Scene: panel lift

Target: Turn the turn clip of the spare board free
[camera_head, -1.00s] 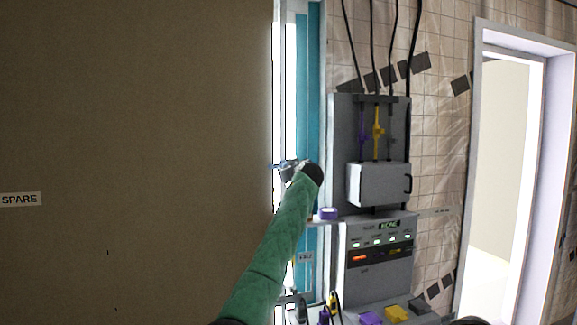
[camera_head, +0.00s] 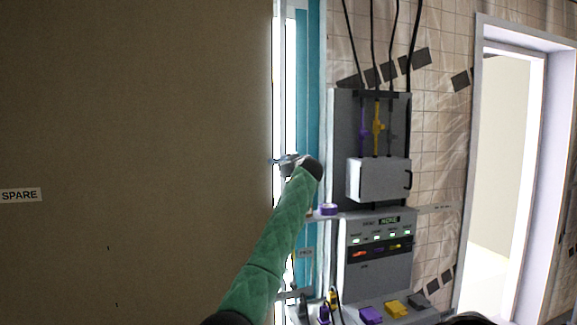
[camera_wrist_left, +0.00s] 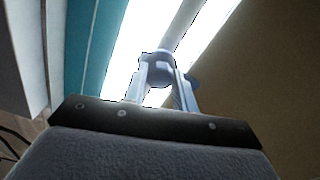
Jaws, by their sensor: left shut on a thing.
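The spare board (camera_head: 140,120) is a large brown panel filling the left of the head view, with a white SPARE label (camera_head: 20,195). My left gripper (camera_head: 280,161) is at the board's right edge. In the left wrist view its two fingers (camera_wrist_left: 161,90) are shut on a small blue-grey part, which looks like the turn clip (camera_wrist_left: 158,66). The fingers hide some of the clip, so its exact angle is hard to tell. The board (camera_wrist_left: 255,75) also shows at the right of the left wrist view. My right gripper is in neither view.
Right of the board are a bright gap and a teal strip (camera_head: 313,90). A grey wall unit (camera_head: 375,250) with a box, cables and lit buttons stands beyond it. A purple roll (camera_head: 328,209) sits on a ledge. A doorway (camera_head: 505,160) is at the right.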

